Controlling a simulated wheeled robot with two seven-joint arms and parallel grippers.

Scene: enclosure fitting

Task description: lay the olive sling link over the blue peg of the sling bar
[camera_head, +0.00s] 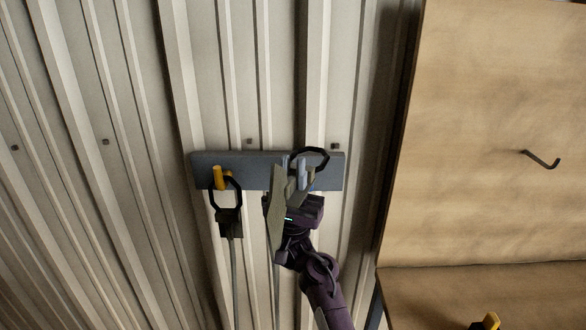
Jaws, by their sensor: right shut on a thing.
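The slate-grey sling bar (262,158) is fixed across the ribbed wall. My right gripper (292,177) is in front of its right half, shut on the olive sling link (276,209), which stands upright. A dark loop (313,149) shows behind and right of the gripper, rising over the bar's top edge; whether it belongs to the olive link is unclear. Pale blue-grey upright pieces show at the gripper's tip; I cannot tell finger from blue peg there, and cannot tell whether the link is around a peg. My left gripper is not in view.
A yellow peg (219,176) on the bar's left end carries a dark sling link (230,218) with a strap hanging down. A wooden panel (490,80) with a dark hook (541,159) stands at right. A yellow-and-black object (487,322) is at the bottom right.

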